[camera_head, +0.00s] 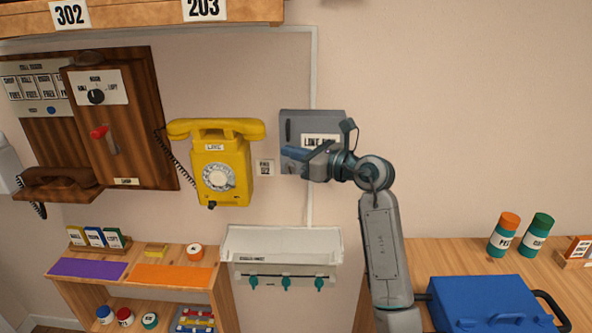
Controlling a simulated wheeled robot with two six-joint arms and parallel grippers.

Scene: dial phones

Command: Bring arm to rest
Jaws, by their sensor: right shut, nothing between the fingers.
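My right arm rises from the lower right, and its gripper (308,160) is in front of a grey wall box (300,122) with a white label, partly hiding it. The gripper points left and is shut with nothing in it. I cannot tell whether it touches the box. My left gripper is not in view. A yellow dial phone (216,165) hangs on the wall left of the gripper, with its handset on top. A wooden wall phone (95,120) with a red lever hangs further left.
A white shelf with teal knobs (285,245) is below the gripper. A blue case (485,303) and two jars (503,235) stand on the right wooden table. A low wooden shelf (140,256) with cards and jars is at left. The wall at upper right is bare.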

